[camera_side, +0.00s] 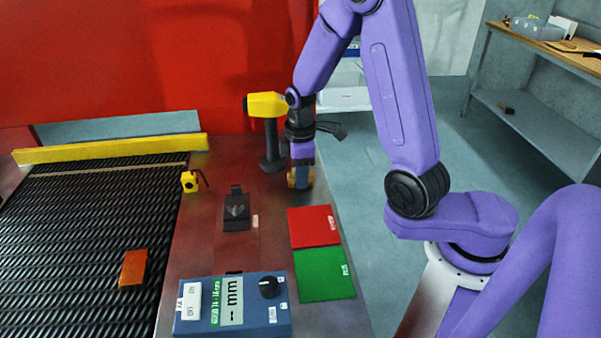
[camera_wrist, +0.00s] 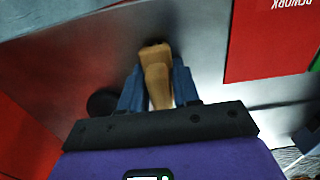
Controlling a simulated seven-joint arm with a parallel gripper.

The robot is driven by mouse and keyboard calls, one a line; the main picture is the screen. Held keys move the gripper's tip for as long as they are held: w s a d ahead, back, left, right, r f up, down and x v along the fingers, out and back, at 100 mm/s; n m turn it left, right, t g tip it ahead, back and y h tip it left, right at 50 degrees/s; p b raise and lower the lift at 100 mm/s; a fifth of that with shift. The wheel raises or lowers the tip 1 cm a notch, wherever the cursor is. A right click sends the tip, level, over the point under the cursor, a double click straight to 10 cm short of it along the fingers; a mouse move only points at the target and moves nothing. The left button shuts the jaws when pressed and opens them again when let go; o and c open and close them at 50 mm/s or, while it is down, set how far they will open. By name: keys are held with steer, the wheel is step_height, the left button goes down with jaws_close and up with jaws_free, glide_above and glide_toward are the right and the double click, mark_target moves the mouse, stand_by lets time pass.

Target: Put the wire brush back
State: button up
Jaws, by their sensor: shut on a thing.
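The wire brush shows as a tan wooden piece (camera_wrist: 156,72) between the blue fingers in the wrist view. My gripper (camera_wrist: 157,88) is shut on it. In the side view my gripper (camera_side: 302,178) points down near the far right part of the metal table, and a bit of the brush's brown wood (camera_side: 292,178) shows at the fingertips. The bristles are not visible. I cannot tell whether the brush touches the table. No holder for the brush can be made out.
A yellow device on a black stand (camera_side: 267,104) is just left of my gripper. Red (camera_side: 314,226) and green (camera_side: 324,274) plates lie nearer, then a blue gauge box (camera_side: 250,316). The mesh belt (camera_side: 75,235) carries an orange-brown block (camera_side: 133,268). A small yellow item (camera_side: 189,181) sits beside the belt.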

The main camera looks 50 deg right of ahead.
steer(key=shift+f, duration=0.2)
steer(key=o, duration=0.9)
steer(key=shift+o, duration=0.2)
steer(key=shift+r, duration=0.15)
step_height(320, 180, up, 12)
steer(key=shift+r, duration=0.1)
steer(key=shift+w+a, duration=0.1)
steer(key=shift+a, duration=0.65)
steer(key=s+a+n, duration=0.1)
steer(key=s, duration=1)
steer(key=s+a+f+n, duration=0.1)
steer(key=s+a+n, duration=0.1)
steer(key=s, duration=1)
steer(key=shift+a+f+n, duration=0.2)
steer(key=shift+n, duration=0.1)
